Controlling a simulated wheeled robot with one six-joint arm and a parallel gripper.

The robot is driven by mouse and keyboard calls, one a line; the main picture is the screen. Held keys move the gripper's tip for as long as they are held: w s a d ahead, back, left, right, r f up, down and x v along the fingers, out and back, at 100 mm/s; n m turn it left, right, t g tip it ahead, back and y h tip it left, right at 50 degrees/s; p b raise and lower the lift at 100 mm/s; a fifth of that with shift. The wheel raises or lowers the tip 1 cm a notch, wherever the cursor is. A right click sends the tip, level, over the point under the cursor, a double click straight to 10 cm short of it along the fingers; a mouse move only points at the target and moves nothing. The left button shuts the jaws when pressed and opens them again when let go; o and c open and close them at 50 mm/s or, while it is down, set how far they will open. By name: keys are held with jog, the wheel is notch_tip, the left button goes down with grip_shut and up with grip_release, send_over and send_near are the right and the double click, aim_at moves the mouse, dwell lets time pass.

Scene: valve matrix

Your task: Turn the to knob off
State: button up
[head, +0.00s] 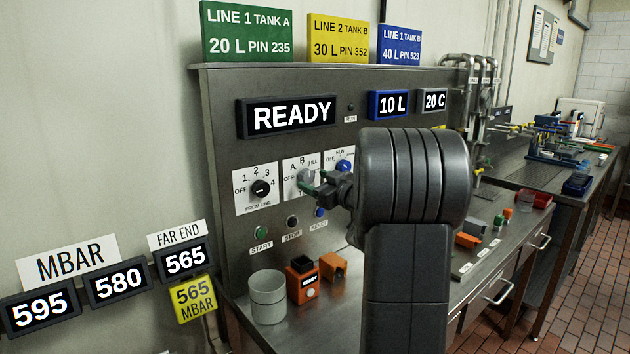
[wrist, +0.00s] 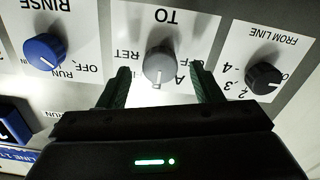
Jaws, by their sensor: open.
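The grey TO knob (wrist: 158,70) sits in the middle of the wrist view, which shows the panel upside down. In the head view the TO knob (head: 305,176) is partly covered by my fingers. My gripper (wrist: 159,66) is open, one green finger on each side of the knob, with visible gaps; it also shows in the head view (head: 314,184). I cannot tell how deep the fingertips reach.
The black FROM LINE knob (head: 261,189) and blue RINSE knob (wrist: 44,51) flank the TO plate. START (head: 261,232), STOP (head: 292,221) and RESET (head: 320,212) buttons sit below. A grey cup (head: 267,298) and orange box (head: 303,285) stand on the bench. The display (head: 288,116) reads READY.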

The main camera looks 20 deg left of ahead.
jog(key=shift+w+a, duration=0.25)
jog(key=shift+a, duration=0.15)
jog(key=shift+c, duration=0.2)
jog(key=c, duration=1)
jog(key=shift+o, duration=0.2)
